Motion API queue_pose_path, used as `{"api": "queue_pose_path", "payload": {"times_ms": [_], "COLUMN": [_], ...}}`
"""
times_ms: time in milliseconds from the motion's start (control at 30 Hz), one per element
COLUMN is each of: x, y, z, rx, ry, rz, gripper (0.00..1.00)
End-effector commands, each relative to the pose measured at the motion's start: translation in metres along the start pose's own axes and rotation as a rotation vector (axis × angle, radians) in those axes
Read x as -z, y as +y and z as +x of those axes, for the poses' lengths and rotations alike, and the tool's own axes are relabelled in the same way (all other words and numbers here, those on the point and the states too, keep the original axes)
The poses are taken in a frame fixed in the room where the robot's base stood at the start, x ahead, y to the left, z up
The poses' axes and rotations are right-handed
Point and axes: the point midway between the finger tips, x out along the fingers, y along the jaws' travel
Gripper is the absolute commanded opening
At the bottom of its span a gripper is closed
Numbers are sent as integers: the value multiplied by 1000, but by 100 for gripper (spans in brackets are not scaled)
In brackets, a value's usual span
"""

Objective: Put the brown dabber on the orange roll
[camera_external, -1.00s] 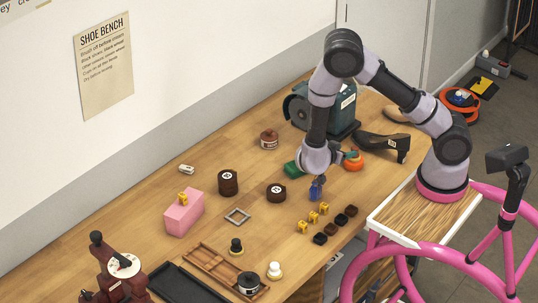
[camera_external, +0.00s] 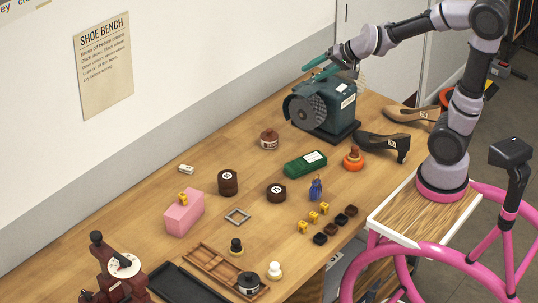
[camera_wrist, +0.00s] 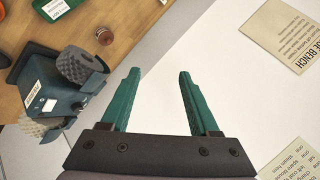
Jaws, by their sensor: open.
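The orange roll (camera_external: 353,164) lies on the bench between the green box and the black shoe. A small brown knobbed piece (camera_external: 353,152), which looks like the brown dabber, stands upright on top of it, apparently touching; it is small in this view. My gripper (camera_external: 304,76) is raised above the grinder, up and to the left of the roll and well apart from it. In the wrist view my gripper (camera_wrist: 158,72) has its two teal fingers spread, with nothing between them.
The grinder (camera_external: 323,108) stands below my gripper. A green box (camera_external: 305,163), black shoe (camera_external: 385,146), tan shoe (camera_external: 410,114) and blue bottle (camera_external: 316,188) surround the roll. A black dabber (camera_external: 236,246) and white dabber (camera_external: 275,270) stand near the front.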

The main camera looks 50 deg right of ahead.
Motion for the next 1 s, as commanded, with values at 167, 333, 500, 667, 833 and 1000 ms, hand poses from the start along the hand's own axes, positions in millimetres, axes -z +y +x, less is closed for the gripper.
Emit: {"api": "queue_pose_path", "payload": {"times_ms": [167,333,500,667,833,1000], "x": [-17,-33,-40,-41,-41,-41], "y": [21,63,89,94,93,93], "z": [-90,-148,-174,-178,-178,-177], "rx": [-11,-116,-194,-210,-209,-208], "ry": [-78,-106,-112,-115,-115,-115], "rz": [-211,-350,-400,-408,-408,-408], "gripper": [62,62,62,62,62,62]}}
